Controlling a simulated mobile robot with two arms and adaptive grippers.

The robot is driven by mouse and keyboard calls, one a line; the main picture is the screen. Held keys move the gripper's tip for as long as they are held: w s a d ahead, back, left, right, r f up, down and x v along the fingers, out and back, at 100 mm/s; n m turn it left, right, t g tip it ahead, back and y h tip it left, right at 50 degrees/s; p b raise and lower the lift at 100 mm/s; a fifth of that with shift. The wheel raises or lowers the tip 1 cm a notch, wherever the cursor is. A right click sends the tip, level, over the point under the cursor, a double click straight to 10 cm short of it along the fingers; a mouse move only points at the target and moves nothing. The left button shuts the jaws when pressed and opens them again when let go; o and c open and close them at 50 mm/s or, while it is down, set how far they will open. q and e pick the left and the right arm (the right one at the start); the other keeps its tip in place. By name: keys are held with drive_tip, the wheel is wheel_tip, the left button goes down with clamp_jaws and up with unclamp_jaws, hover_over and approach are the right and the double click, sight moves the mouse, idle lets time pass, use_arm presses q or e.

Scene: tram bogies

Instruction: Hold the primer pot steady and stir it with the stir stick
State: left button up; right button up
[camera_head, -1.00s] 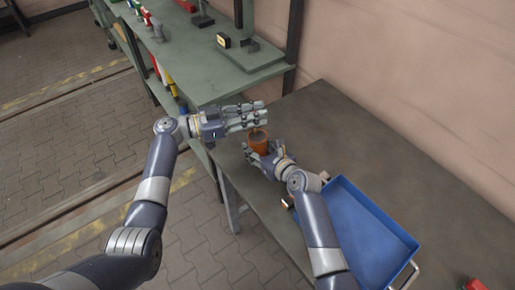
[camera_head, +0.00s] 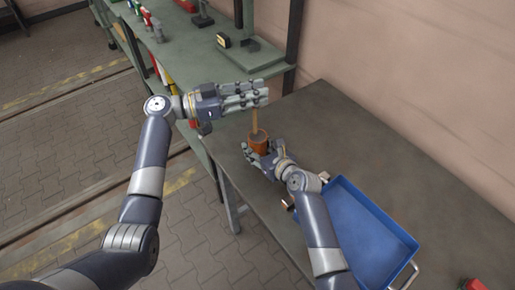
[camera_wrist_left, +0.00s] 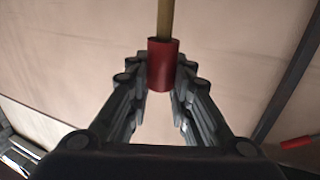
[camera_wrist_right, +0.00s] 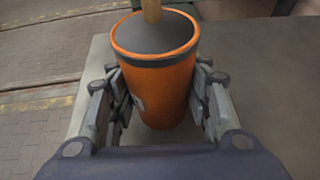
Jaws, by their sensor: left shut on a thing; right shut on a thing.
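The orange primer pot (camera_head: 260,146) stands upright on the dark worktable. My left gripper (camera_head: 262,97) is above the pot, shut on the red sleeve (camera_wrist_left: 162,64) of the wooden stir stick (camera_head: 254,122). The stick points down, its lower end over the grey primer in the right wrist view (camera_wrist_right: 152,10). I cannot tell how far it dips in.
A blue tray (camera_head: 350,180) with a metal handle lies right of my right arm. A green shelf bench (camera_head: 190,50) with tools stands at the back left. A red object (camera_head: 474,285) shows at the bottom right. The worktable (camera_head: 330,120) behind the pot is clear.

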use_arm(q)
drive_tip(key=shift+r, duration=1.9)
use_arm(e)
drive_tip(key=o, duration=1.3)
drive_tip(key=v, duration=1.2)
drive_tip(key=shift+f, duration=0.1)
